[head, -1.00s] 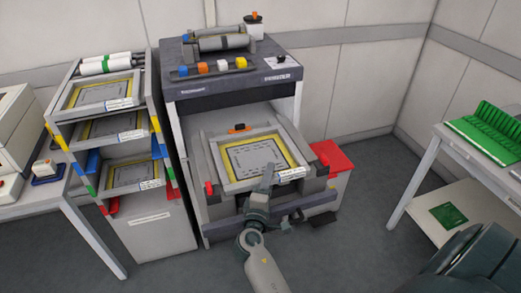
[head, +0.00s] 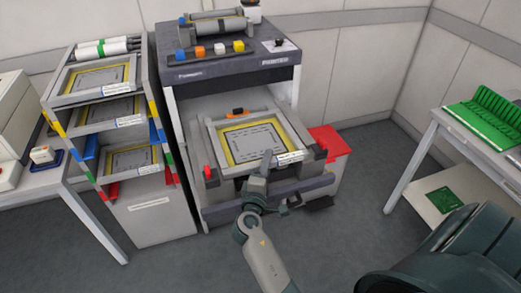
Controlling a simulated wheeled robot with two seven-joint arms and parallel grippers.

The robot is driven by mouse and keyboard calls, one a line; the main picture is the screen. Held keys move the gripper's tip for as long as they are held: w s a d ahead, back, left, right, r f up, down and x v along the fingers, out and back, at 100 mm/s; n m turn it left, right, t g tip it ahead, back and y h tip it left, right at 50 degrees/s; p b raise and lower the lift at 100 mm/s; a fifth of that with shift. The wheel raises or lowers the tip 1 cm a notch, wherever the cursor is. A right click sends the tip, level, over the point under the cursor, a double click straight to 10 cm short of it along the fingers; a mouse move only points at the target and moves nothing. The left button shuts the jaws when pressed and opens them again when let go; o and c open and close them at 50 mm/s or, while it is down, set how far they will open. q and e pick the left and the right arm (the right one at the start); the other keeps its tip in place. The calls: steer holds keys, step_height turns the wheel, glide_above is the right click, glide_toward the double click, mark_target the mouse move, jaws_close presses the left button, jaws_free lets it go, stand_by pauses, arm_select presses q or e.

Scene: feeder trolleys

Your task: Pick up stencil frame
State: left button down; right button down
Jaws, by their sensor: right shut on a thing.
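The stencil frame (head: 222,150) is a light grey square frame with a yellow-edged grey sheet and a white label on its front edge. It lies in the open front of the dark-topped printer (head: 202,80). My right gripper (head: 266,167) is at the frame's front edge, just left of the label, and is shut on it. One finger shows over the edge; the other is hidden. The frame appears to rest between the printer's side rails. My left gripper is not in view.
A rack (head: 150,104) with several similar frames stands close on the left. A red-topped bin (head: 332,142) stands right of the printer. A table (head: 436,118) with a green ribbed holder (head: 492,119) is at the right. Floor between is clear.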

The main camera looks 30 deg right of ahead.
steer(key=shift+r, duration=0.1)
steer(key=shift+r, duration=0.5)
steer(key=r, duration=0.3)
steer(key=shift+s+d+r, duration=0.15)
steer(key=shift+s, duration=0.15)
steer(key=s+d+r, duration=0.6)
steer(key=s, duration=0.3)
steer(key=shift+r, duration=0.3)
steer(key=s+a+n+t+y, duration=0.1)
steer(key=a+n+y, duration=0.3)
steer(key=a, duration=0.7)
steer(key=s+a+n+t+y, duration=0.2)
steer(key=a+n+t+y, duration=0.2)
steer(key=a+y, duration=0.5)
steer(key=a+n, duration=0.1)
steer(key=a, duration=0.2)
steer(key=shift+s, duration=0.3)
